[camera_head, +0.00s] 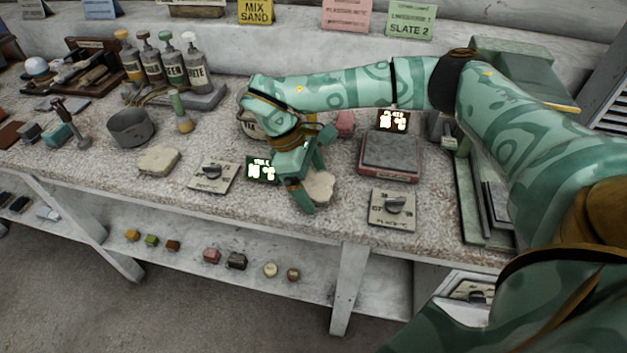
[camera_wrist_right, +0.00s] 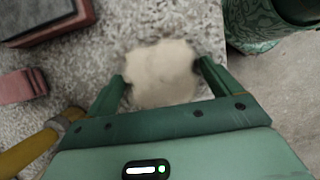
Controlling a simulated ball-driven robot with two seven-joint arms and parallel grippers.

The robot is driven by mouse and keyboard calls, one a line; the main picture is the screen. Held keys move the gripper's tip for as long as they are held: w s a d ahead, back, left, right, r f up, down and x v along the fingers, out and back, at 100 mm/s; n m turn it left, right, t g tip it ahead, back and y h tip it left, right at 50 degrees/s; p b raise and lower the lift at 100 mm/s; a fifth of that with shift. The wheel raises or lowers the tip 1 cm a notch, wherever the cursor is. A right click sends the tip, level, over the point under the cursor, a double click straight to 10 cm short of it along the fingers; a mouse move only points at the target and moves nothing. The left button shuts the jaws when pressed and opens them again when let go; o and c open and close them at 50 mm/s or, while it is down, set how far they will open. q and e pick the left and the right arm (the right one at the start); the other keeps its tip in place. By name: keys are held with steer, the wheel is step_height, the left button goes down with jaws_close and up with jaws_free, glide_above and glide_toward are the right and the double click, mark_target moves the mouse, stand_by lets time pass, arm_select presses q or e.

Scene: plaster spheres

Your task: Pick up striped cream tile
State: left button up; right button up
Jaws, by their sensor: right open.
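A cream, rough-edged flat piece (camera_head: 321,186) lies on the speckled bench top near its front edge. I cannot make out stripes on it. My right gripper (camera_head: 315,188) is open and comes down over this piece. In the right wrist view the piece (camera_wrist_right: 162,74) lies between the two spread fingers of my right gripper (camera_wrist_right: 163,76), with the fingertips near its left and right edges. I cannot tell whether they touch it. A second cream flat piece (camera_head: 158,161) lies farther left on the bench. My left gripper is not in view.
A red-framed scale (camera_head: 389,159) stands right of my gripper, with a dial plate (camera_head: 392,208) in front. Another dial plate (camera_head: 213,176) and a small lit display (camera_head: 262,169) are to the left. A pink block (camera_head: 345,123) lies behind. A shelf (camera_head: 190,240) runs below.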

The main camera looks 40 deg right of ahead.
steer(key=shift+r, duration=0.1)
steer(key=c, duration=1.2)
steer(key=shift+r, duration=0.15)
